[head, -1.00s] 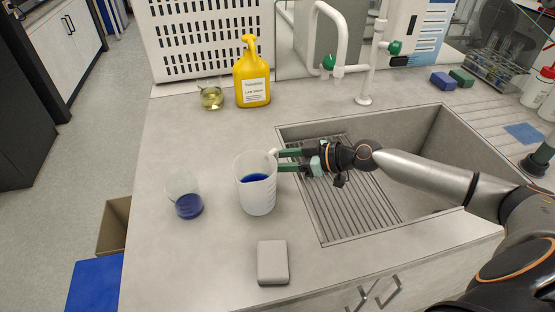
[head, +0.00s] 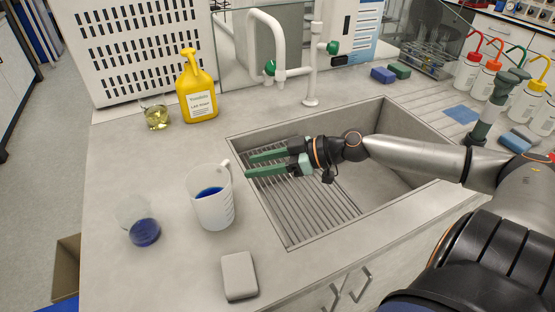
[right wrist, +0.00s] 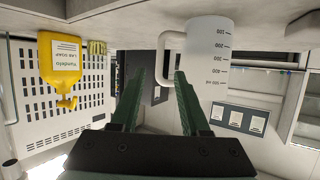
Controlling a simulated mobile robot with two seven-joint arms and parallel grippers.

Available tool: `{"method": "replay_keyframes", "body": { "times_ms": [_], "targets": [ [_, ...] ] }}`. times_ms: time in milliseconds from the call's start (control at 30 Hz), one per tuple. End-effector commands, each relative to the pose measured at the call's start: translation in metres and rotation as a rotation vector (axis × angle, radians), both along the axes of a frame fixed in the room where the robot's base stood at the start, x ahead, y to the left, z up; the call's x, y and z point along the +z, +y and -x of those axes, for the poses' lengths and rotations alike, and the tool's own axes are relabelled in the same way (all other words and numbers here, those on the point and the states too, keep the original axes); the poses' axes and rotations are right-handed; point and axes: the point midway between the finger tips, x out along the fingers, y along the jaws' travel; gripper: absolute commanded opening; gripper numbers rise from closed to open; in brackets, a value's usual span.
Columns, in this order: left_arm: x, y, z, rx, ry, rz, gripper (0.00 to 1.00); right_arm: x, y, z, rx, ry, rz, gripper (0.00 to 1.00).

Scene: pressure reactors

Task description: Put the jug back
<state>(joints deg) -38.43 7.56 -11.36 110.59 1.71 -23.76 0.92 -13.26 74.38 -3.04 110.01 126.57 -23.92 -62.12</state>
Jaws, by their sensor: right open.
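The jug (head: 213,204) is a white translucent beaker with a handle, holding blue liquid. It stands upright on the counter left of the sink. In the right wrist view, which looks upside down, the jug (right wrist: 209,68) shows its scale marks and its handle beyond the fingertips. My right gripper (head: 248,164) is open and empty, over the sink's left part. Its fingers point at the jug's handle, with a small gap between. The open right gripper fingers (right wrist: 163,82) also show in the right wrist view. My left gripper is not in view.
A small glass beaker of blue liquid (head: 143,229) stands left of the jug. A grey block (head: 239,276) lies in front. A yellow soap bottle (head: 197,92) and a beaker of yellow liquid (head: 156,117) stand behind. The sink (head: 378,160) is right, with taps behind it.

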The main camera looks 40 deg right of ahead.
Motion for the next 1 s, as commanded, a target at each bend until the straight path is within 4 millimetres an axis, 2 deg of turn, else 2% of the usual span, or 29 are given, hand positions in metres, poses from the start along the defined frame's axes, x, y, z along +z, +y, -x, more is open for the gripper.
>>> {"method": "replay_keyframes", "body": {
  "times_ms": [500,1000],
  "targets": [
    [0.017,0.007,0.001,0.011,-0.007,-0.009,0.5,0.016,-0.022,0.026,0.002,0.0,-0.001,0.46],
    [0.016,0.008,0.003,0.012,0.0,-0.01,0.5,0.017,-0.027,0.03,0.001,-0.001,0.003,0.46]
  ]
}}
